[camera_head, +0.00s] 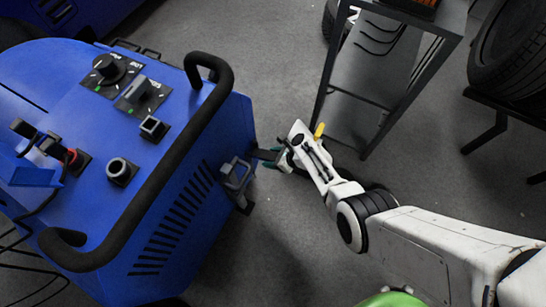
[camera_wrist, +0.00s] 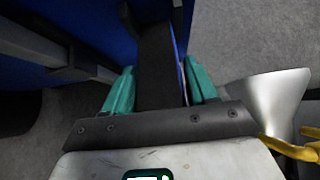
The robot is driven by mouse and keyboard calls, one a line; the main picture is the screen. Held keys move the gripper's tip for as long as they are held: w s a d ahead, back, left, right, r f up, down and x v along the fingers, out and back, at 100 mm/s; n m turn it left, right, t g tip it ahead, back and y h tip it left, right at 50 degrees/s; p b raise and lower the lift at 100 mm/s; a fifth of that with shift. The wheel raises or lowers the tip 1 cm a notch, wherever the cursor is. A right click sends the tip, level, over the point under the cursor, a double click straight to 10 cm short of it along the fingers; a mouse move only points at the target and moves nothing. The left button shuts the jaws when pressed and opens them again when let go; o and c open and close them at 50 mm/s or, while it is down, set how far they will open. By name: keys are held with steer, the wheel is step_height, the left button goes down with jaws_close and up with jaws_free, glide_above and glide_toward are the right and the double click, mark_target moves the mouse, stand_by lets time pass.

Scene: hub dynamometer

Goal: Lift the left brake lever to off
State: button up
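A dark flat lever (camera_head: 264,154) sticks out from the right side of the blue machine (camera_head: 185,215), low on that face. In the wrist view the dark lever (camera_wrist: 157,70) runs between the two teal fingers of my gripper (camera_wrist: 160,88). Narrow gaps seem to show on both sides of it, so the fingers look open around it, not clamped. In the head view my gripper (camera_head: 275,158) is at the lever's outer end. No label shows that this is the left brake lever. The machine's lower part is hidden.
A grey metal bracket (camera_head: 237,178) sits on the machine's side close to the lever. A black handrail (camera_head: 165,165) curves over the machine's top, by knobs and switches. Tyres (camera_head: 512,50) are at the upper right.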

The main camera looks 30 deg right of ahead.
steer(key=shift+o, duration=1.3)
steer(key=shift+s, duration=0.1)
steer(key=p+v, duration=0.7)
steer(key=v, duration=0.3)
steer(key=shift+r, duration=0.3)
steer(key=shift+s+d, duration=0.1)
steer(key=shift+s, duration=0.1)
